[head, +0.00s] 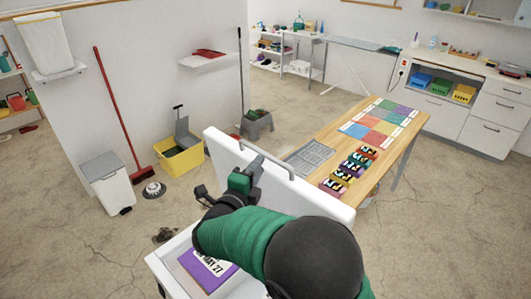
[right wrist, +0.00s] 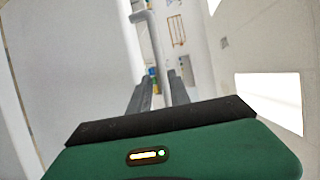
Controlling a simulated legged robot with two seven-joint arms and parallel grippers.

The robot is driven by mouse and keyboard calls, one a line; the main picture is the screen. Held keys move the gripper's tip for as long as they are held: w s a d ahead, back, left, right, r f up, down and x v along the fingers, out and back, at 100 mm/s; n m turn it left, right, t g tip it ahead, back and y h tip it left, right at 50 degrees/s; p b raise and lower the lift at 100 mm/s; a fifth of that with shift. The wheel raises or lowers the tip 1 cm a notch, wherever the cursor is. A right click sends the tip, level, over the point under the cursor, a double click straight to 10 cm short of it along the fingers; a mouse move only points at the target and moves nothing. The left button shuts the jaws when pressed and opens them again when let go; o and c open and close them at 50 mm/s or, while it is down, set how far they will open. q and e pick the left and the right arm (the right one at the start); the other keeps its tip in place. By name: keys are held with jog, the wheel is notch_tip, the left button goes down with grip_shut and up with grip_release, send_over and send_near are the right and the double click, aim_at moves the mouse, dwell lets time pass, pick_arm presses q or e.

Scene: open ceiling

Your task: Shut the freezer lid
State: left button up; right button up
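The white freezer lid (head: 322,199) stands raised and open in the head view. A grey bar handle (head: 280,163) runs along its upper edge. The open freezer (head: 160,262) is below, with a purple box marked MAY 27 (head: 203,268) inside. My right gripper (head: 256,161) is at the left part of the handle. In the right wrist view, the handle (right wrist: 158,55) passes between the fingers of my right gripper (right wrist: 162,88). I cannot tell whether they press on it. My arm covers much of the freezer. My left gripper does not show.
A wooden table (head: 408,133) with coloured mats and small packs stands behind the lid. A yellow bucket (head: 187,162), a white bin (head: 108,184) and a red broom (head: 123,125) are at the left. Open floor (head: 65,205) lies left of the freezer.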

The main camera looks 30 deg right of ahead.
aim_at(266, 153)
jog(key=p+x, duration=0.1)
jog(key=x, duration=0.5)
jog(key=shift+w+d, duration=0.15)
grip_shut()
jog(key=shift+f, duration=0.15)
dwell(1.0)
